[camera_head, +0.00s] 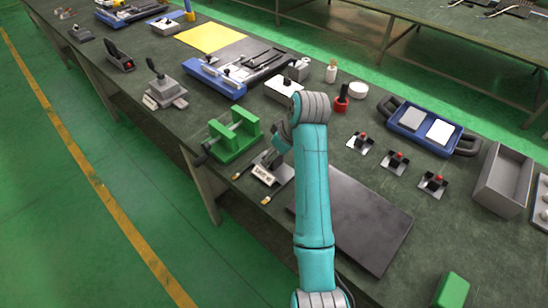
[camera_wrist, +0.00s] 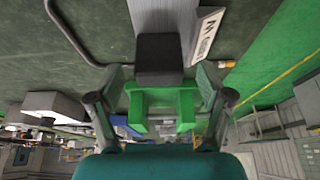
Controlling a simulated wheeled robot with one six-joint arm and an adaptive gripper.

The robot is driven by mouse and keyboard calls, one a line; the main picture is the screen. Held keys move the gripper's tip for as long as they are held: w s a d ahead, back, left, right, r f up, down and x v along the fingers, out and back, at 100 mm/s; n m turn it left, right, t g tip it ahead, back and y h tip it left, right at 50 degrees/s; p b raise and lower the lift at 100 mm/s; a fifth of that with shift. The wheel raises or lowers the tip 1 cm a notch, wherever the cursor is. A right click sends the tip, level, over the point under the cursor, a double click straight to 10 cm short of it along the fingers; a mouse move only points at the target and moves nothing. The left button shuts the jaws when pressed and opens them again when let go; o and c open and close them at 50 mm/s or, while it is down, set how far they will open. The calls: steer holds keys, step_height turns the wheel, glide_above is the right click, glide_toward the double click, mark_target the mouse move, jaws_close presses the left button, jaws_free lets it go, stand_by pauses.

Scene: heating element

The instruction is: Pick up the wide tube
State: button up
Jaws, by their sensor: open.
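No part is plainly marked as the wide tube. A thin bent grey tube (camera_wrist: 78,42) lies at the upper left of the wrist view. In the head view, thin dark rods with copper-coloured ends (camera_head: 240,175) show beside a small grey labelled stand (camera_head: 266,171); whether they are one bent tube I cannot tell. My gripper (camera_head: 277,146) is over this stand, partly hidden by my arm. In the wrist view my gripper (camera_wrist: 160,82) is open, its fingers apart on either side of a black block (camera_wrist: 158,57) on the stand. Nothing is seen held.
A green vise (camera_head: 235,134) stands just behind the stand. A dark flat plate (camera_head: 353,220) lies to the right. Small red-knobbed switches (camera_head: 361,142), a blue-framed device (camera_head: 420,127) and a grey open box (camera_head: 502,180) are farther right. The table's front edge is close by.

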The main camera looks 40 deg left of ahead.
steer(key=shift+x, duration=0.75)
jaws_close()
steer(key=shift+r, duration=0.15)
